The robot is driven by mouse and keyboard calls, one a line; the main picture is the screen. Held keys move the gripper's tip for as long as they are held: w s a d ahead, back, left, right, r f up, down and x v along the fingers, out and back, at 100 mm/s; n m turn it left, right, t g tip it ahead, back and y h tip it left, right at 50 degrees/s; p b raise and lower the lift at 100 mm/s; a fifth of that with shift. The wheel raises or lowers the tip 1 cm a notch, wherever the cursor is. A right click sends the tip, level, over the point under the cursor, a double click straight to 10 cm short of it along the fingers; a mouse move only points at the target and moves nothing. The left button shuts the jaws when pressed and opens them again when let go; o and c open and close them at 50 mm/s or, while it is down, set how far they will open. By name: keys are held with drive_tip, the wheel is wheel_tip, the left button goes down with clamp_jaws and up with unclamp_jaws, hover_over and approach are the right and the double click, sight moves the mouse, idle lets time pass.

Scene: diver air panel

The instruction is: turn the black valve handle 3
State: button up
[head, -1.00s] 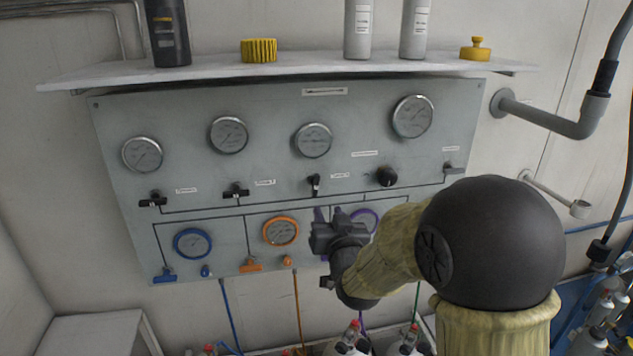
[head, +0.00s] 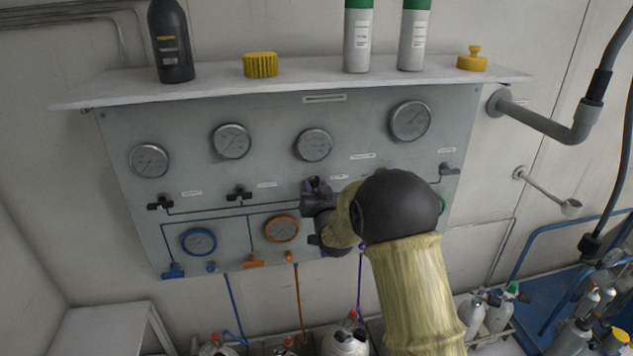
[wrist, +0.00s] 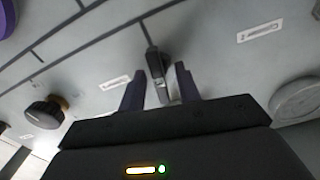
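The black valve handle 3 (wrist: 157,66) is the third in the row on the grey panel (head: 270,115). In the wrist view it sticks out from the panel between the two dark purple fingers of my gripper (wrist: 161,76). A gap shows between each finger and the handle, so the gripper is open around it. In the head view my gripper (head: 318,187) is at the panel below the third gauge (head: 313,145) and hides the handle.
Black handles (head: 160,203) and (head: 239,192) sit to the left. A round black knob (wrist: 45,112) is beside handle 3. A shelf (head: 320,85) with bottles and yellow caps juts out above the panel. A grey pipe (head: 545,118) sticks out at right.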

drive_tip(key=shift+w, duration=0.15)
drive_tip(key=shift+c, duration=0.2)
clamp_jaws()
